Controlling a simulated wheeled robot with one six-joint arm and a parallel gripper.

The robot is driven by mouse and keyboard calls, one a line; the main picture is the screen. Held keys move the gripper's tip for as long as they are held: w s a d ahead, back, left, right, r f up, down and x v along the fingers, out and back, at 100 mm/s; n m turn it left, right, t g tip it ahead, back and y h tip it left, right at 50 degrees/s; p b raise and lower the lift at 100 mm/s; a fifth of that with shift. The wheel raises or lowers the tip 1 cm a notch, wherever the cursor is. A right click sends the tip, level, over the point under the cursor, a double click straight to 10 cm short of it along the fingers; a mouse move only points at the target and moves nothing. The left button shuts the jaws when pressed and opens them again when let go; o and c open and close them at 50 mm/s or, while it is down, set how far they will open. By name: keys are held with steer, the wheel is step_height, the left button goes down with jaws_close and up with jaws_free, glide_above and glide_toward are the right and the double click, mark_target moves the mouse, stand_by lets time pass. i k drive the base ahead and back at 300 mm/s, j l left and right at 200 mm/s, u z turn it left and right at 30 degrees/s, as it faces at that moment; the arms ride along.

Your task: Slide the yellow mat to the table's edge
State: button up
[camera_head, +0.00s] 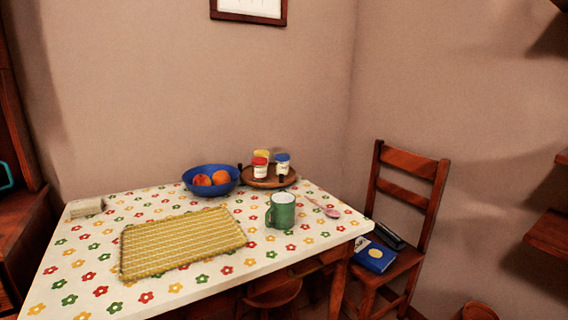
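The yellow mat (181,243) lies flat on the table (107,293), which has a white cloth with coloured flowers. The mat is roughly rectangular with a woven grid look, and it lies near the middle of the tabletop, set back from the front edge. Nothing stands on it. A green mug (281,212) stands just right of the mat. My gripper does not show in this view.
Behind the mat are a blue bowl (212,188) with orange fruit and a round tray (262,182) with several jars. A pink spoon (328,210) lies at right. A pale block (86,207) sits back left. A wooden chair (409,205) holding a blue book (374,256) stands right.

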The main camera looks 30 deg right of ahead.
mark_target(149, 248)
steer(key=i+l, duration=0.1)
steer(key=l, duration=0.35)
steer(key=i+l, duration=0.15)
steer(key=l, duration=0.25)
steer(key=i+l, duration=0.1)
steer(key=l, duration=0.35)
steer(key=i+l, duration=0.1)
steer(key=l, duration=0.3)
steer(key=i+l, duration=0.15)
steer(key=l, duration=0.3)
steer(key=i+l, duration=0.1)
steer(key=l, duration=0.3)
